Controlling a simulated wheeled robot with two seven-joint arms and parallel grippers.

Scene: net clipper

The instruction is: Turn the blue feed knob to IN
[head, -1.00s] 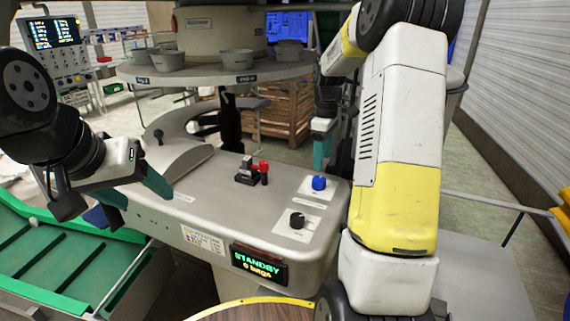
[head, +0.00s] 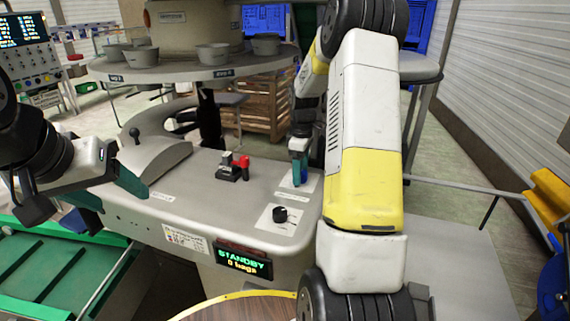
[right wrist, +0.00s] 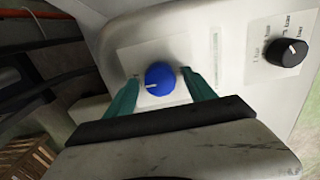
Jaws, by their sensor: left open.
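The blue feed knob (right wrist: 159,77) sits on a white label plate in the right wrist view. A pale mark on it points left and slightly down. The plate's lettering is too small to read. My right gripper (right wrist: 161,75) is open, with one teal fingertip on each side of the knob and a visible gap to both. In the head view my right gripper (head: 300,172) points down over the plate and mostly hides the knob. My left gripper (head: 112,197) is open and empty, beside the machine's left edge.
A black knob (head: 280,214) is on its own plate nearer the front. A red-and-black switch block (head: 234,167) stands to the left. The display (head: 243,260) reads STANDBY, 0 bags. A round tray (head: 200,69) with cups stands behind.

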